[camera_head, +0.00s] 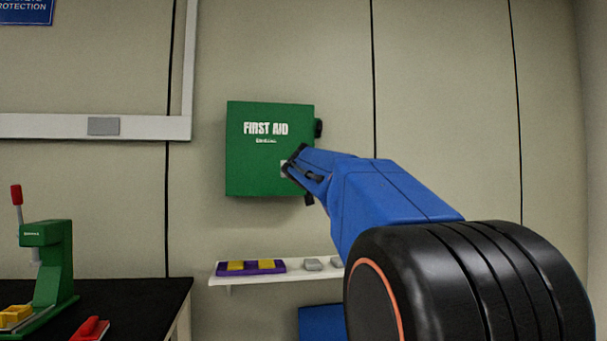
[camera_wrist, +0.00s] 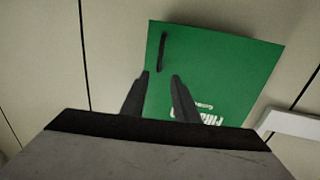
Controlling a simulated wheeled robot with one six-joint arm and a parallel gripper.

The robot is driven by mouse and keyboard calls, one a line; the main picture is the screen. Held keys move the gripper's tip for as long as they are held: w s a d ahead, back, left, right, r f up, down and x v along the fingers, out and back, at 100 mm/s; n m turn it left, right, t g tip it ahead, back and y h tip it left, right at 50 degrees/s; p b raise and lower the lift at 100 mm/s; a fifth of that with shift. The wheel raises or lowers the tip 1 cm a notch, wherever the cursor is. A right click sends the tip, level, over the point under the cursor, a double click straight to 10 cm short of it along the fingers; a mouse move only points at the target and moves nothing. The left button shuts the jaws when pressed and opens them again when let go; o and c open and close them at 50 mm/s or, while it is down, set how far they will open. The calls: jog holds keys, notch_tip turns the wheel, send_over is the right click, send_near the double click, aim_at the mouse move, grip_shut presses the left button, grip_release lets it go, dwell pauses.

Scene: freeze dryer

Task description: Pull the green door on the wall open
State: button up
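The green door (camera_head: 262,170) is the front of a first aid cabinet on the wall, with white "FIRST AID" lettering. It looks closed. In the wrist view the door (camera_wrist: 225,70) appears turned, with a dark bar handle (camera_wrist: 163,53) near its edge. My gripper (camera_head: 296,168) reaches in from the right in the head view, in front of the door's lower right part, and hides the handle there. In the wrist view my gripper's two dark fingers (camera_wrist: 161,76) are apart with nothing between them. Their tips point at the handle's near end; I cannot tell whether they touch it.
A white shelf (camera_head: 290,275) with a purple tray (camera_head: 250,267) is below the cabinet. A black table (camera_head: 140,300) with a green press (camera_head: 50,262) stands at the lower left. A white frame (camera_head: 150,127) is on the wall left of the cabinet. The wall right of it is bare.

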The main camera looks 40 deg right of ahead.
jog(key=x, duration=1.3)
grip_shut()
